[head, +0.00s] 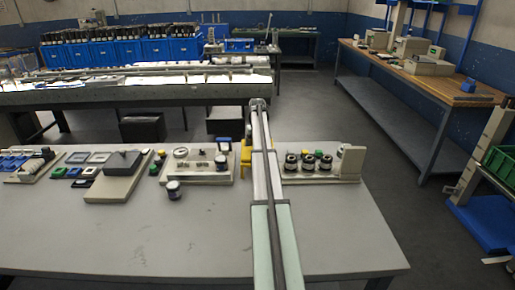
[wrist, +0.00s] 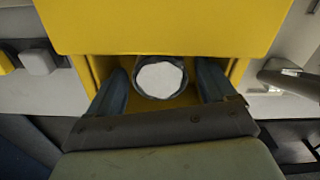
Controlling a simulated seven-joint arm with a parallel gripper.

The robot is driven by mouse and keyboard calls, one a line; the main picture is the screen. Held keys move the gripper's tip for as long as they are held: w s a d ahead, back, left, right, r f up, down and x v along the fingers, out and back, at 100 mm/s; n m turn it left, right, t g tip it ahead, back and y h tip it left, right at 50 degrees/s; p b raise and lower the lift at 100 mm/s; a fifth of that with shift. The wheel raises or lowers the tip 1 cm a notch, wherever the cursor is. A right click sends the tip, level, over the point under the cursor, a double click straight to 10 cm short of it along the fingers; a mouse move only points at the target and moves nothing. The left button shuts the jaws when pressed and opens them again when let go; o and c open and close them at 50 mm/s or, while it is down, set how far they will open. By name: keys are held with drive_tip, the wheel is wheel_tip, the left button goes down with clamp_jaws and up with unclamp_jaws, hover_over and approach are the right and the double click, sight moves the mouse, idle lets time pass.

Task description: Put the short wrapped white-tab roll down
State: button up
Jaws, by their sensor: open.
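The roll (wrist: 161,79) shows its round white end, with a dark rim, in the middle of the wrist view. It is inside a yellow holder (wrist: 165,27), with yellow walls on both sides. My gripper (wrist: 161,70) is open, with one dark blue finger on each side of the roll. Narrow gaps seem to show between the fingers and the roll. The roll's lower side and what it rests on are hidden. In the head view the yellow holder (head: 246,152) is partly hidden behind my arm, and I cannot make out the gripper or this roll there.
A grey block (head: 122,161) sits farther left. The table's front (head: 130,235) is clear.

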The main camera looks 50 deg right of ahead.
wheel_tip(320, 180, up, 12)
drive_tip(key=shift+f, duration=0.15)
idle(0.3)
idle(0.4)
